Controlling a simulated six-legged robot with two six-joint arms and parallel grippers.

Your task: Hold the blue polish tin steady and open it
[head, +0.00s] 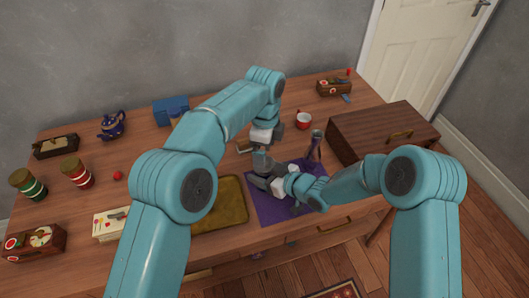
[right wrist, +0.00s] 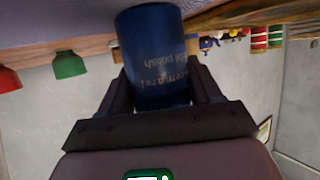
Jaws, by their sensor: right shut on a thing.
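The blue polish tin (right wrist: 155,60) shows in the right wrist view, with pale lettering that appears upside down. My right gripper (right wrist: 162,85) is shut on it, one dark finger at each side. The tin's end at the picture's top is close to a purple-grey surface; whether it touches cannot be told. Its other end is hidden by the gripper. In the head view my right gripper (head: 266,183) is low over the purple mat (head: 270,209), and the tin is hidden there. My left gripper (head: 262,163) points down just above and behind it; its jaw opening is unclear.
A slim bottle (head: 315,146) stands at the mat's back right. An olive tray (head: 222,212) lies left of the mat. A wooden box (head: 382,134) fills the right. A blue teapot (head: 111,125) and striped jars (head: 76,173) stand at left.

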